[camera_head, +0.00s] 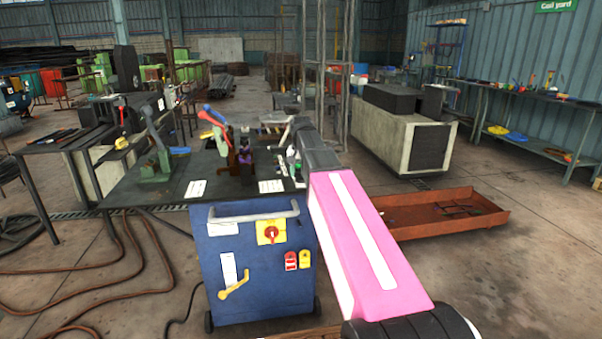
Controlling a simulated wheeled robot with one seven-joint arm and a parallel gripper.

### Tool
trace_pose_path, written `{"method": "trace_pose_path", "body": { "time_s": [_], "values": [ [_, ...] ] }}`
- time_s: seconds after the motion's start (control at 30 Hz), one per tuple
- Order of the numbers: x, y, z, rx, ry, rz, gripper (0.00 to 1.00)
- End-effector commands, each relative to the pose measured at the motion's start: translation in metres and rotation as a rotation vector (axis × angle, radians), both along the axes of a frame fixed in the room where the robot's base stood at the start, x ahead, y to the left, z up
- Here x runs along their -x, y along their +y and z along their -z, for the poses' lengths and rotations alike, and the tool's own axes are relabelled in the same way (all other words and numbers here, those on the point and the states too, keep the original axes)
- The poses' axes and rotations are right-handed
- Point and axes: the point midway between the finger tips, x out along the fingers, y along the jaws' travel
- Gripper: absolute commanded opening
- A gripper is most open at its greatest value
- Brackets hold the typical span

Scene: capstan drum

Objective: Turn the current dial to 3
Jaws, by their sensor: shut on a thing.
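My pink and white arm (362,235) reaches from the bottom right to the bench top above the blue cabinet. The dial's marks and pointer cannot be read.
A green clamp-like tool (157,160) and a blue-handled red lever (217,125) stand on the dark bench top (160,192), left of my gripper. White cards (196,189) lie near its front edge. A rusty tray (440,213) is on the floor at right; hoses lie at left.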

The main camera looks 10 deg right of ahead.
Motion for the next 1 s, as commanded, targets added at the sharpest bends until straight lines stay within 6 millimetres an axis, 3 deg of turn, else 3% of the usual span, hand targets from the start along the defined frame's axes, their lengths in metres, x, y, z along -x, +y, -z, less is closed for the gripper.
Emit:
{"method": "trace_pose_path", "body": {
  "time_s": [0.63, 0.67, 0.7, 0.73, 1.0],
  "values": [
    [-0.0003, 0.0, -0.0007, 0.0, 0.0, 0.056, 0.29],
    [-0.0003, 0.0, -0.0007, 0.0, 0.0, 0.056, 0.6],
    [-0.0003, 0.0, -0.0007, 0.0, 0.0, 0.055, 0.73],
    [-0.0003, 0.0, -0.0007, 0.0, 0.0, 0.055, 0.79],
    [-0.0002, 0.0, -0.0006, 0.0, 0.0, 0.055, 0.79]
  ]
}}
